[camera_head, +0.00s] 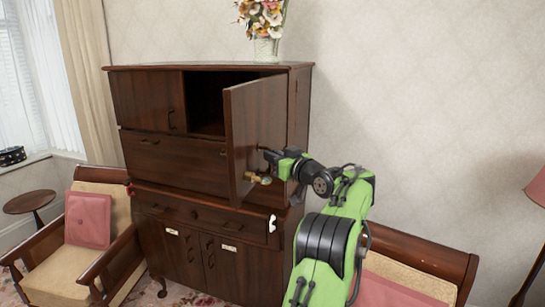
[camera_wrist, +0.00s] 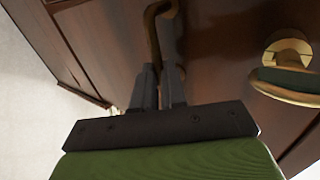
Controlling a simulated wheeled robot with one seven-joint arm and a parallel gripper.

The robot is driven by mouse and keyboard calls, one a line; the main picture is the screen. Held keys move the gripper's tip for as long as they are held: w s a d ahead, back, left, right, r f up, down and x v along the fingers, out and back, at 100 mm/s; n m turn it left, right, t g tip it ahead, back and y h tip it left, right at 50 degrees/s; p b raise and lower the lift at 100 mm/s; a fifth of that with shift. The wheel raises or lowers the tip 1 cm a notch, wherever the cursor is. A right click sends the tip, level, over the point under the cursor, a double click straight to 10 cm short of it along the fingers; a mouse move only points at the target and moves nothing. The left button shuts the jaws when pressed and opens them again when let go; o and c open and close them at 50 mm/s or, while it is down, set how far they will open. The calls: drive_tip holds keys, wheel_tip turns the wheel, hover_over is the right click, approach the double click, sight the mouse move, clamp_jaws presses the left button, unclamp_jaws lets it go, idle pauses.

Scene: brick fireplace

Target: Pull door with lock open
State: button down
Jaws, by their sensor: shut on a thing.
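The upper right door (camera_head: 252,120) of the dark wooden cabinet (camera_head: 170,163) stands swung outward, with the dark compartment (camera_head: 204,103) behind it showing. A brass lock piece (camera_head: 260,179) sticks out low on the door's face; it also shows at the right of the wrist view (camera_wrist: 290,80). My gripper (camera_head: 268,153) is at the door's outer face, just above the lock piece. In the wrist view my gripper (camera_wrist: 160,85) is shut on the door's dark curved handle (camera_wrist: 152,28). The fingertips partly hide the handle.
A flower vase (camera_head: 265,46) stands on top of the cabinet. An armchair with a pink cushion (camera_head: 88,220) is at the left, and another armchair (camera_head: 420,262) is at the lower right behind my arm. A small round table (camera_head: 30,201) stands far left.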

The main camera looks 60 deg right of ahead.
drive_tip(key=shift+s+d+r, duration=0.1)
drive_tip(key=shift+d+r, duration=0.05)
drive_tip(key=shift+r, duration=0.5)
drive_tip(key=c, duration=1.5)
unclamp_jaws()
drive_tip(key=shift+d, duration=0.15)
drive_tip(key=o, duration=0.3)
drive_tip(key=shift+d+f, duration=0.2)
drive_tip(key=shift+d, duration=0.25)
drive_tip(key=shift+w+a, duration=0.15)
drive_tip(key=shift+w, duration=0.05)
drive_tip(key=b+v, duration=0.4)
drive_tip(key=v, duration=1.1)
drive_tip(key=shift+s+a+f+b, duration=0.25)
drive_tip(key=shift+f+b, duration=0.15)
drive_tip(key=shift+f, duration=0.05)
